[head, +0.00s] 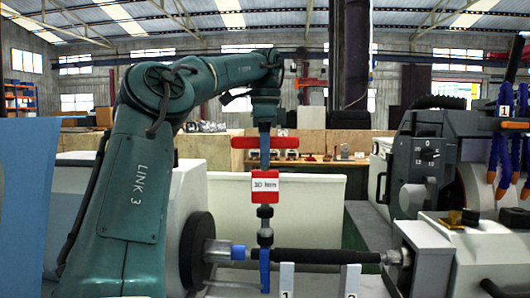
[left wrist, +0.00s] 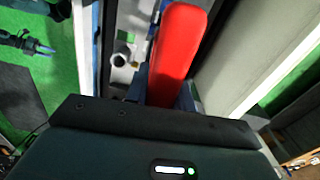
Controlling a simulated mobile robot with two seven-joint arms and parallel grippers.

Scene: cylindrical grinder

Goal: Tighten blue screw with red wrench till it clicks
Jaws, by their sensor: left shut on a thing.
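The red wrench (head: 265,188) stands upright in the head view, with a red crosswise handle at the top and a white label lower down. My left gripper (head: 264,148) is shut on its upper red part from above; the red handle (left wrist: 178,55) also fills the middle of the left wrist view. The wrench's dark lower end (head: 265,237) is just above a blue upright piece (head: 264,272) by the shaft. A blue collar (head: 238,253) sits just left of it. I cannot tell which blue part is the screw, or whether the wrench touches it. My right gripper is not in view.
A dark shaft (head: 325,257) runs horizontally between the black disc (head: 197,252) and the grey tailstock (head: 430,250). White posts marked 1 (head: 286,279) and 2 (head: 350,279) stand before it. Blue hoses (head: 505,140) hang at the right. Space above the shaft's right half looks free.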

